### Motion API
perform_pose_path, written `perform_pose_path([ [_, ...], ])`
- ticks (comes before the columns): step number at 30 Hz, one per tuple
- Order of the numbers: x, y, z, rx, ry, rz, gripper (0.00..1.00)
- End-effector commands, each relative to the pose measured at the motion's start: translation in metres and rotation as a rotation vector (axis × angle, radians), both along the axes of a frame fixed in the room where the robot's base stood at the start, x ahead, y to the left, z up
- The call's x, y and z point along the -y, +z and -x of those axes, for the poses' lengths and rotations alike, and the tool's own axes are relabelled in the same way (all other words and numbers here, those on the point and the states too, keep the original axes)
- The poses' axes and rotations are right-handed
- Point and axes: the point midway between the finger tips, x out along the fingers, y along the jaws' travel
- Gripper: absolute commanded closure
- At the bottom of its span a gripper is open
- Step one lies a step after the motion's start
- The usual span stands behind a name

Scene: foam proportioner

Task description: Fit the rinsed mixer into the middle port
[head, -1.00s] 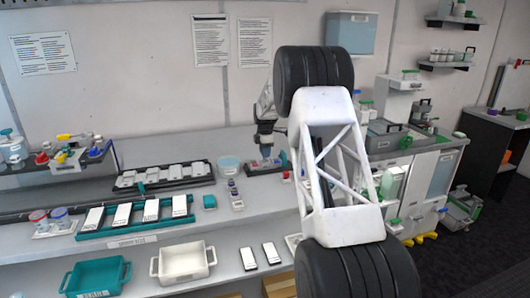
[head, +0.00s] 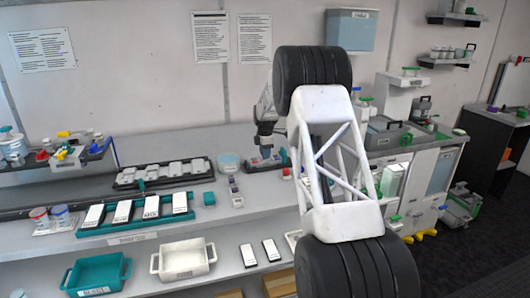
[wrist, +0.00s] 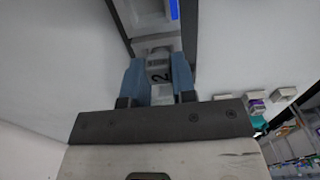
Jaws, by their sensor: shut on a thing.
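I cannot tell for certain that this block is the mixer. It sits at the near end of a dark-edged channel or tray (wrist: 190,35) with a white and blue part (wrist: 152,12) further along; I cannot tell whether the block touches it. In the head view my gripper (head: 267,152) is small, low over the bench at a small dark tray (head: 254,166), and what it holds is hidden. I cannot make out the middle port.
A manifold with coloured fittings (head: 68,158) stands at the bench's left. A black rack (head: 125,183) and a teal rack (head: 88,231) hold white blocks. A teal bin (head: 98,272) and a white bin (head: 185,262) sit on the lower shelf. A small vial strip (head: 236,194) lies near my gripper.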

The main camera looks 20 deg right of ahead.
Motion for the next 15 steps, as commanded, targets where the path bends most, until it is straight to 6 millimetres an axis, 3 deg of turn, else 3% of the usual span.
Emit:
perform_pose_path([
  [9, 0.0000, 0.0001, 0.0000, 0.000, 0.000, 0.000, 0.98],
  [10, 0.0000, 0.0001, 0.0000, 0.000, 0.000, 0.000, 0.72],
  [15, 0.0000, 0.0001, 0.0000, 0.000, 0.000, 0.000, 0.46],
])
